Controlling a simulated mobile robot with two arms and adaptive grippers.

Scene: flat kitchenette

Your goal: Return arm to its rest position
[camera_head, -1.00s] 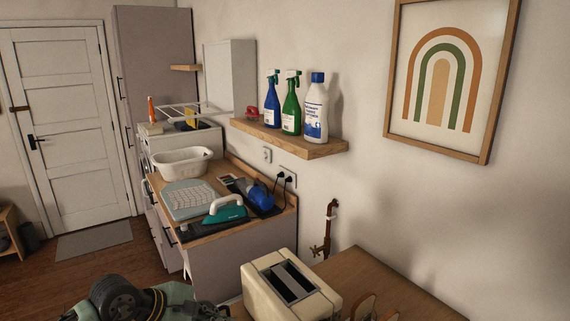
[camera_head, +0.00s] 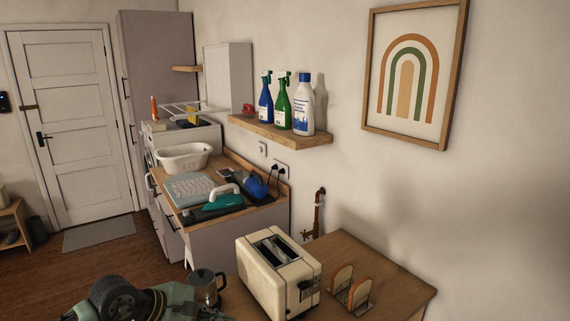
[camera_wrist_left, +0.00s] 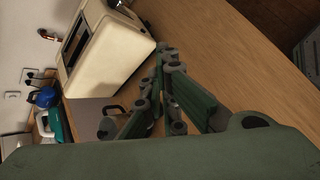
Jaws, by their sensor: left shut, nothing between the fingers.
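My left arm (camera_head: 130,300) shows at the bottom left of the head view; its fingers are not clear there. In the left wrist view my left gripper (camera_wrist_left: 165,60) is shut and empty, with its green fingers together at the tips. It is over the wooden table (camera_wrist_left: 225,50), beside the cream toaster (camera_wrist_left: 105,50). A metal jug (camera_wrist_left: 112,122) is partly hidden behind the finger linkage. The jug also shows in the head view (camera_head: 206,288), just right of my arm. My right gripper is in neither view.
The toaster stands on the wooden table (camera_head: 395,286), with bread slices in a rack (camera_head: 350,290) to its right. Beyond is a counter with an iron (camera_head: 223,199), a blue kettle-like item (camera_head: 256,186) and a white basket (camera_head: 183,157). A shelf (camera_head: 280,131) holds several bottles.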

